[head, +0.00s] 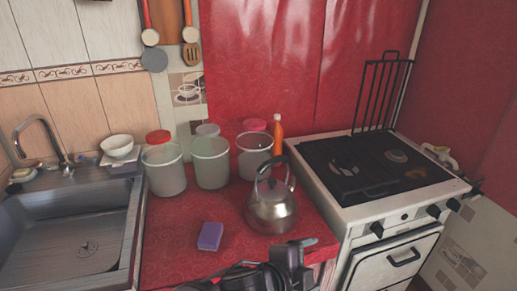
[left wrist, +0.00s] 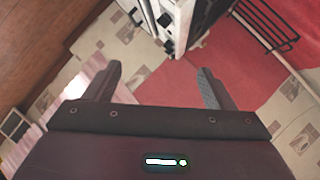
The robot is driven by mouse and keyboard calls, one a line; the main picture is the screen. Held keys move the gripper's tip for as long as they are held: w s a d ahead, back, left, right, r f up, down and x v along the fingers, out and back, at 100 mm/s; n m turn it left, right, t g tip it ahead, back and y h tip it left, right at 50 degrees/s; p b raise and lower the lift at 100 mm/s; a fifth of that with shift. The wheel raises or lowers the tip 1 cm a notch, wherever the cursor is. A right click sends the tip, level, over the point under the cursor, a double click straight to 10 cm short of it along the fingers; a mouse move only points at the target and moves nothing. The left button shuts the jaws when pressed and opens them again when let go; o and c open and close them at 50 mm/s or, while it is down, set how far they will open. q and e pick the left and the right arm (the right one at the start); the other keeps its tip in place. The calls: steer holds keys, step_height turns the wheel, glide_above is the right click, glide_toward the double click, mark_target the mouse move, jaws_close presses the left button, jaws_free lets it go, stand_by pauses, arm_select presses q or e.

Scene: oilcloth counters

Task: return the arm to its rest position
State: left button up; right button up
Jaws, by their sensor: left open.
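My left gripper (head: 308,258) is at the bottom of the head view, in front of the red counter's front edge and below the kettle. In the left wrist view its two fingers (left wrist: 158,80) are spread wide with nothing between them. The dark arm behind it fills the bottom middle of the head view. My right gripper is in neither view.
A metal kettle (head: 271,207) and a purple sponge (head: 210,236) are on the red counter (head: 175,225), close beyond the gripper. Several tubs stand behind, with an orange bottle (head: 278,135). A white stove (head: 375,215) is right, a sink (head: 75,240) left.

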arm_select(q)
steer(key=s+a+f+n+g+y, duration=0.2)
steer(key=s+a+f+n+y, duration=0.15)
steer(key=a+n, duration=0.5)
steer(key=s+a+f+n+g+y, duration=0.15)
steer(key=s+a+f+n, duration=0.35)
steer(key=a, duration=0.6)
steer(key=s+a+f+n+g+y, duration=0.1)
steer(key=s+a+f+n+y, duration=0.4)
steer(key=a, duration=0.5)
step_height(320, 180, down, 26)
steer(key=g+h, duration=0.1)
steer(key=s+a+f, duration=0.2)
steer(key=s+f, duration=0.8)
steer(key=s+a+f+g, duration=0.1)
steer(key=s+f, duration=0.9)
steer(key=shift+a+f, duration=0.35)
steer(key=shift+s+n+g, duration=0.1)
steer(key=shift+n+g, duration=0.15)
